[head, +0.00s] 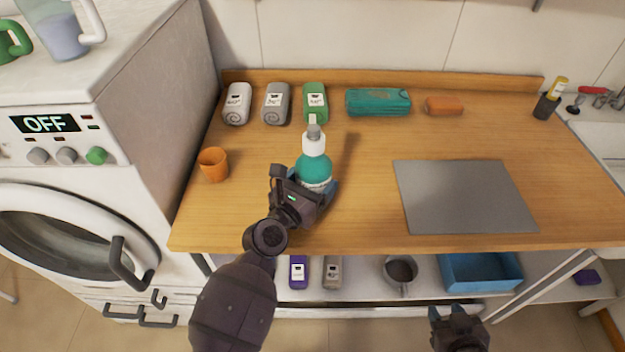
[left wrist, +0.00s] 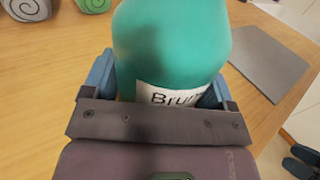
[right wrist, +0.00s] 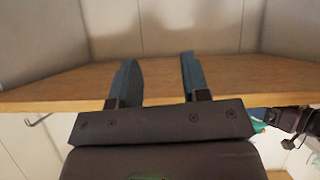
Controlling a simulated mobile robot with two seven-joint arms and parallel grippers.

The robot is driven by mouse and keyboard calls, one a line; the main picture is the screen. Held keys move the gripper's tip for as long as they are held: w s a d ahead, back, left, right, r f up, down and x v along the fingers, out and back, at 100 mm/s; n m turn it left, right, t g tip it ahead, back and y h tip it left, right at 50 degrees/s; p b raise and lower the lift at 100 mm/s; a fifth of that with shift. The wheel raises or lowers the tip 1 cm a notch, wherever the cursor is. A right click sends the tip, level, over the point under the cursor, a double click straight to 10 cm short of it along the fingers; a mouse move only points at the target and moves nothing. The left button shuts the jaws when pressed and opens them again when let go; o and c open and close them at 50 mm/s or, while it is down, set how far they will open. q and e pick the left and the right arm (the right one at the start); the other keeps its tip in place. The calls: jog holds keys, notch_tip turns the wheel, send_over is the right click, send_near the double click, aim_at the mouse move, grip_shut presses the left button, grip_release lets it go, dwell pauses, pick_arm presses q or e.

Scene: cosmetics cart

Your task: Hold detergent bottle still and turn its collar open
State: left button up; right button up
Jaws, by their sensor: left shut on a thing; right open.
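The detergent bottle (head: 314,168) is teal with a white collar (head: 313,144) and a grey pump top. It stands upright on the wooden table. My left gripper (head: 316,190) is shut around the bottle's lower body. In the left wrist view the teal bottle (left wrist: 170,45) sits between the blue fingers, its label partly hidden. My right gripper (head: 459,312) is open and empty, low in front of the table's front edge, away from the bottle. Its two spread fingers show in the right wrist view (right wrist: 157,82).
An orange cup (head: 213,164) stands left of the bottle. Rolled towels (head: 276,103), a teal pack (head: 378,102) and an orange block (head: 444,106) line the back. A grey mat (head: 463,196) lies at right. A blue bin (head: 480,272) and mug (head: 400,272) sit on the lower shelf.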

jog(key=shift+w, duration=0.15)
jog(key=shift+w+a+r, duration=0.1)
jog(key=shift+w+r, duration=0.15)
jog(key=shift+w, duration=0.15)
jog(key=shift+o, duration=1.2)
jog(key=shift+s+f, duration=0.2)
jog(key=shift+s, duration=0.15)
jog(key=shift+o, duration=1.3)
jog(key=w+a+r+t+y, duration=0.2)
jog(key=w+a+r+y, duration=0.2)
jog(key=a+r, duration=0.4)
jog(key=shift+w+a+t, duration=0.25)
jog(key=shift+w+t, duration=0.15)
jog(key=shift+w, duration=0.25)
jog(key=n+y, duration=0.7)
jog(key=y, duration=0.1)
send_near(314, 148)
jog(key=w+f, duration=0.1)
jog(key=x, duration=1.1)
jog(key=shift+w+d+f, duration=0.15)
jog(key=shift+d+f, duration=0.1)
jog(key=shift+f, duration=0.15)
